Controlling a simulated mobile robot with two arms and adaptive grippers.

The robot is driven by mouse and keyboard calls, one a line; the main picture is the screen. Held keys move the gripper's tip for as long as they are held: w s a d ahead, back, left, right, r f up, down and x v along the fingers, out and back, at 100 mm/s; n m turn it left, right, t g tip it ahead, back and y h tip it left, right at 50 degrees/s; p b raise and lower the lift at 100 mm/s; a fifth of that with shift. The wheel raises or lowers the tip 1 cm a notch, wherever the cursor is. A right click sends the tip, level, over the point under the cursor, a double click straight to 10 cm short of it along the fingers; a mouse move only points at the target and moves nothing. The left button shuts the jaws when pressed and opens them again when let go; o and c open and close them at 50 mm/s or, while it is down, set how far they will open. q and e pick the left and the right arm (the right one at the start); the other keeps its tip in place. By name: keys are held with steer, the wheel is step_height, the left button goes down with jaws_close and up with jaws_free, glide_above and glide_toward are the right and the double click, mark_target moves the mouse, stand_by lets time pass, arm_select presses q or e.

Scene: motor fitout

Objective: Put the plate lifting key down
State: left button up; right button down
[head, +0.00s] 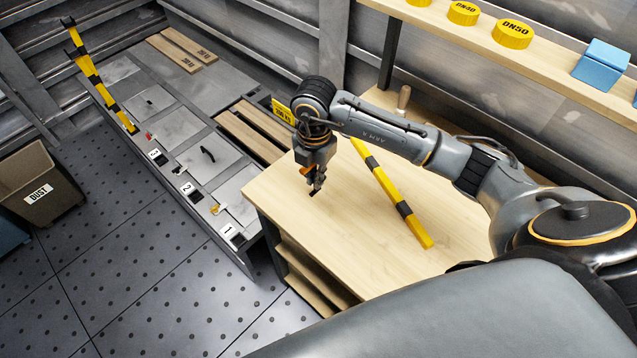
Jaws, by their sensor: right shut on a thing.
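My right gripper (316,182) is low over the left part of the wooden worktop (360,255). It is shut on a small dark thing, taken to be the plate lifting key (313,192), which is mostly hidden by the fingers. The key's lower end is at or just above the wood; I cannot tell whether it touches. My left gripper is not in view.
A yellow-black bar (395,195) lies on the worktop to the right of the gripper. Numbered floor plates (230,192) run along the left, one with a black handle (208,154). The worktop's front is clear.

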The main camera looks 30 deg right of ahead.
steer(key=f, duration=0.1)
steer(key=f+p, duration=0.1)
steer(key=f, duration=0.1)
steer(key=shift+s+d+f, duration=0.1)
steer(key=shift+s+d, duration=0.2)
steer(key=shift+s, duration=0.1)
steer(key=shift+f+p, duration=0.25)
steer(key=shift+p, duration=0.05)
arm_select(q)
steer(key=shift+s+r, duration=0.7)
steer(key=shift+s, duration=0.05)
arm_select(e)
steer(key=shift+w+f, duration=0.1)
steer(key=shift+f, duration=0.15)
steer(key=c, duration=1.5)
jaws_free()
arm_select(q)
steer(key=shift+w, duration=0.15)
